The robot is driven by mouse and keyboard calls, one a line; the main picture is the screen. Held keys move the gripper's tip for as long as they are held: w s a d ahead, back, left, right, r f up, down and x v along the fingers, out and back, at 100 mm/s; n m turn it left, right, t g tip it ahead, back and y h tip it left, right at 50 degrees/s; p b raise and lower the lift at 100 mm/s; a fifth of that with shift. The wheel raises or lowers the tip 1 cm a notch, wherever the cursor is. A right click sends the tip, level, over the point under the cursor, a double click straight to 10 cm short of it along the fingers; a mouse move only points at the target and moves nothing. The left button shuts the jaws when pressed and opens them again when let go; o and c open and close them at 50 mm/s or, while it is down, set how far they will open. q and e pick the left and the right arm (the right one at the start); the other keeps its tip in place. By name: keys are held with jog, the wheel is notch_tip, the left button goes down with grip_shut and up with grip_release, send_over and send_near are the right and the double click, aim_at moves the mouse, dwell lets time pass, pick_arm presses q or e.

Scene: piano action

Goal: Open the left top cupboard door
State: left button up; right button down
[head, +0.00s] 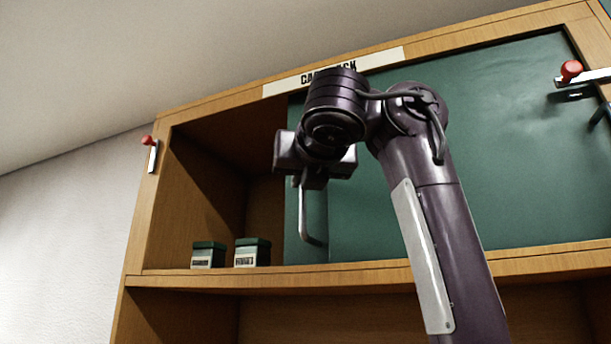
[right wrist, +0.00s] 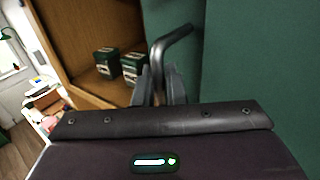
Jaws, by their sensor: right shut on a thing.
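The cupboard's left top door (head: 306,235) is a green panel that stands slid to the right, with only a strip showing beside the other green door (head: 470,150). The left part of the cupboard is open. A bent metal handle (head: 304,215) is on the left door, and it also shows in the right wrist view (right wrist: 172,40). My right gripper (head: 312,184) is shut on this handle near its upper part; its fingers (right wrist: 160,85) flank the bar in the right wrist view. My arm hides part of the doors. My left gripper is not in view.
Two small green-and-white boxes (head: 208,255) (head: 252,252) stand on the shelf in the open compartment. A red-knobbed latch (head: 150,150) is on the left frame, another (head: 571,72) at the right. A label strip (head: 385,57) runs along the top frame.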

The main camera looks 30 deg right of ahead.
jog(key=c, duration=1.7)
grip_release()
jog(key=shift+c, duration=0.2)
jog(key=shift+o, duration=0.5)
jog(key=shift+w+d+f, duration=0.1)
jog(key=shift+w+d, duration=0.05)
jog(key=shift+w, duration=0.1)
jog(key=b+v, duration=0.4)
jog(key=v, duration=0.4)
jog(key=shift+w+d, duration=0.1)
jog(key=shift+w, duration=0.05)
